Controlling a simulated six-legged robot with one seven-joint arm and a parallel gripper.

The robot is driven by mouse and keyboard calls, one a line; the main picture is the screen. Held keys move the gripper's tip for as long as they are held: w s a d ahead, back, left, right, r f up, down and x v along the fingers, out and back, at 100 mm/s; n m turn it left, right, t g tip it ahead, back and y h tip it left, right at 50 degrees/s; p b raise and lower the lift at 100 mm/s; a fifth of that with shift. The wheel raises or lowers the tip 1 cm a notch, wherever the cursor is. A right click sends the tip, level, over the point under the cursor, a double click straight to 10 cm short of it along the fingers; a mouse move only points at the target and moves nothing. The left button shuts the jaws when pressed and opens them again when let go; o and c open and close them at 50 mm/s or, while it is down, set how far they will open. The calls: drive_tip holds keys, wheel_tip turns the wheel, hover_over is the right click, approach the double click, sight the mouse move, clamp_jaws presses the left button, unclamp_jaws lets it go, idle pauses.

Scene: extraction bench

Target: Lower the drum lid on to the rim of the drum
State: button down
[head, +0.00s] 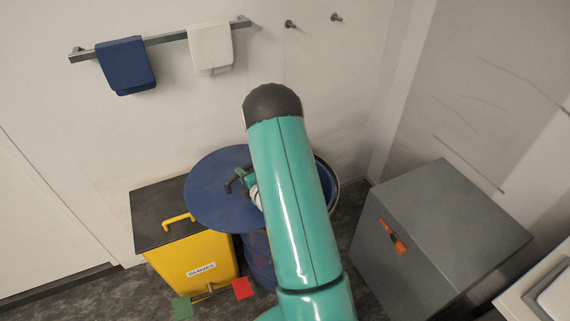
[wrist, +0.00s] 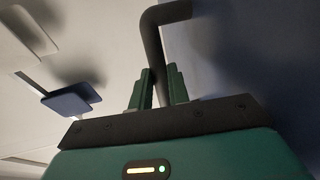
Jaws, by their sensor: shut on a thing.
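The drum lid (head: 210,205) is a round blue disc with a dark bent handle (head: 230,184). My gripper (head: 243,181) is shut on this handle; in the wrist view the handle (wrist: 153,35) passes between my two fingers (wrist: 158,85). The lid's blue face fills the right of the wrist view (wrist: 245,50). The blue drum (head: 260,265) stands on the floor, mostly hidden by my arm and the lid. Part of its rim (head: 333,183) shows right of my arm. The lid lies off to the left of the drum, overlapping the yellow bin in the picture.
A yellow bin (head: 205,260) with a dark top and a label stands left of the drum. A grey cabinet (head: 445,235) with an orange latch stands right. A rail (head: 170,37) with blue and white towels is on the back wall. Green and red squares (head: 242,288) are low in front.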

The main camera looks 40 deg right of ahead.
drive_tip(key=shift+m+h, duration=0.3)
drive_tip(key=shift+h, duration=0.2)
drive_tip(key=s+d, duration=0.2)
drive_tip(key=d, duration=0.3)
drive_tip(key=s+d, duration=0.2)
drive_tip(key=d, duration=0.3)
drive_tip(key=s+d, duration=0.1)
drive_tip(key=d, duration=0.4)
drive_tip(key=shift+s+r, duration=0.3)
drive_tip(key=shift+s, duration=0.1)
drive_tip(key=shift+f, duration=3.35)
drive_tip(key=shift+f, duration=0.55)
drive_tip(key=c, duration=1.3)
unclamp_jaws()
drive_tip(key=shift+o, duration=0.2)
drive_tip(key=shift+f, duration=0.1)
drive_tip(key=shift+s+a, duration=0.1)
